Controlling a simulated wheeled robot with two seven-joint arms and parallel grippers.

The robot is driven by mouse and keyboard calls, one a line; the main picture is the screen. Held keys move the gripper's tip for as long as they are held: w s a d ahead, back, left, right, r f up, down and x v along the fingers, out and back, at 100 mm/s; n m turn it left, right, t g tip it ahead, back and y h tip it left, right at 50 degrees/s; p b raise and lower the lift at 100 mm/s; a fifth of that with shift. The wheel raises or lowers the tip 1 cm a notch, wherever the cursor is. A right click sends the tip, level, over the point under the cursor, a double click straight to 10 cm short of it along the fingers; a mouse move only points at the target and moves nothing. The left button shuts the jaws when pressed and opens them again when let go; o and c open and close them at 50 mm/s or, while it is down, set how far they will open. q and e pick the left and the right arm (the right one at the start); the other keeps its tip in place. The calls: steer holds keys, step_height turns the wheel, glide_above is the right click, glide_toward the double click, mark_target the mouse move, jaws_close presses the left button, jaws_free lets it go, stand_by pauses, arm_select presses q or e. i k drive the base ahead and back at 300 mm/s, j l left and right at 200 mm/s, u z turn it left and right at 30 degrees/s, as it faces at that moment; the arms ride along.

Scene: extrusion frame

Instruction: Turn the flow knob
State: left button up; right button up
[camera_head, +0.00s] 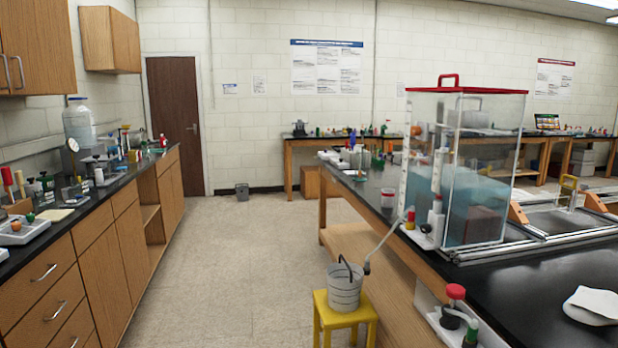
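A red-topped knob (455,292) on a dark fitting stands on a white panel at the front edge of the right bench, at lower right. A smaller red knob (410,216) sits at the lower left foot of the clear water tank (480,190). I cannot tell which of them is the flow knob. A pale hose (384,240) runs from the tank's foot down toward a grey bucket (345,291) on a yellow stool (346,318). Neither of my grippers is in view.
The black right bench (530,285) carries metal rails (545,240) and a crumpled white cloth-like item (593,305). The left counter (75,213) is crowded with small lab items. The floor aisle (230,255) between them is clear toward the brown door (174,125).

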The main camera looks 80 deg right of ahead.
mark_target(426, 228)
steer(key=z, duration=3.6)
steer(key=i+j+z, duration=0.1)
steer(key=z, duration=0.45)
